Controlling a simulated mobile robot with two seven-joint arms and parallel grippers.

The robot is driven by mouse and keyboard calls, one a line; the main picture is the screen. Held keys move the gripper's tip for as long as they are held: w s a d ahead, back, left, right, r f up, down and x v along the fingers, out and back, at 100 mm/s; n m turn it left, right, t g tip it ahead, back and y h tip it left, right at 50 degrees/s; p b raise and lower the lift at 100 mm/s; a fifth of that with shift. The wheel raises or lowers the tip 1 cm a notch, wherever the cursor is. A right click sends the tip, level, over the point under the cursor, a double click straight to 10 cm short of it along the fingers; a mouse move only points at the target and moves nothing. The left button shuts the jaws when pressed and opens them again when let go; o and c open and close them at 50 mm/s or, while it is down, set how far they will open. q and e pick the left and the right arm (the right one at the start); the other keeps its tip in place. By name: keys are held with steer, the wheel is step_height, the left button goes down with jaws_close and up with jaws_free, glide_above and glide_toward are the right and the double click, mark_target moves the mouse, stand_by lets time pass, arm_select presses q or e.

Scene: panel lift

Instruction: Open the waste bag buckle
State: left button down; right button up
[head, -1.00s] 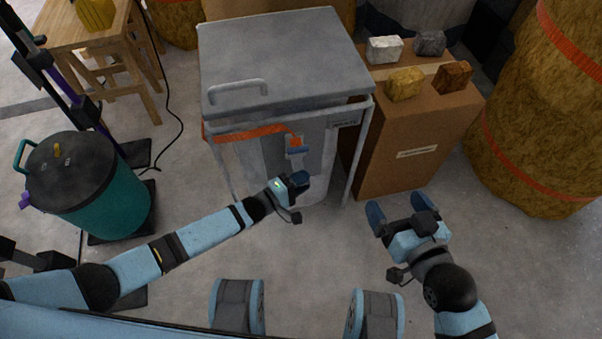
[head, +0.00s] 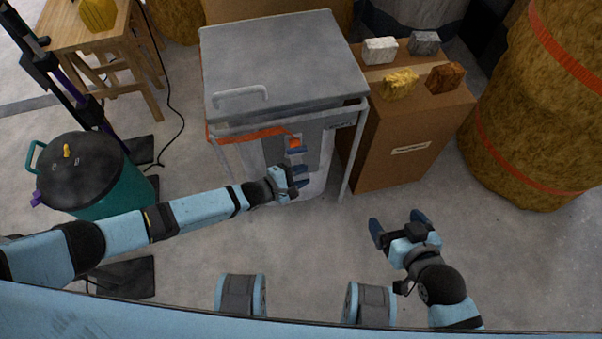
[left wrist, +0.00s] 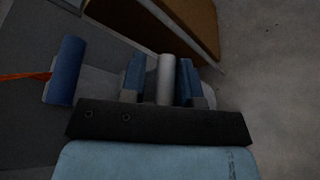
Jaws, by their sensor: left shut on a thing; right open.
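The waste bag (head: 265,151) hangs pale grey under the lidded stand, with an orange strap (head: 250,132) across its top front. The buckle (head: 295,145) shows as an orange patch with a small blue bar below it. My left gripper (head: 304,176) is just below the buckle at the bag's front. In the left wrist view its blue fingers (left wrist: 160,78) are shut on a pale grey cylinder (left wrist: 166,78); I cannot tell whether this belongs to the buckle. A blue bar (left wrist: 65,70) with an orange strap lies left of the fingers. My right gripper (head: 398,227) is open and empty.
The grey lid (head: 285,60) has a handle on its front. A cardboard box (head: 400,150) with several rocks on top stands right of the stand. A teal drum (head: 100,195) stands left. Bare floor lies between my grippers.

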arm_select(q)
steer(key=shift+w+a+f, duration=0.1)
steer(key=shift+a+f, duration=0.1)
steer(key=shift+a, duration=0.05)
steer(key=c, duration=0.9)
jaws_free()
steer(key=shift+c, duration=0.2)
steer(key=shift+o, duration=0.3)
steer(key=shift+d+r, duration=0.1)
steer(key=shift+s+a+r, duration=0.15)
steer(key=shift+s+a, duration=0.15)
steer(key=p+v, duration=0.2)
steer(key=v, duration=1.1)
arm_select(e)
steer(key=shift+d+r, duration=0.1)
steer(key=shift+d, duration=0.05)
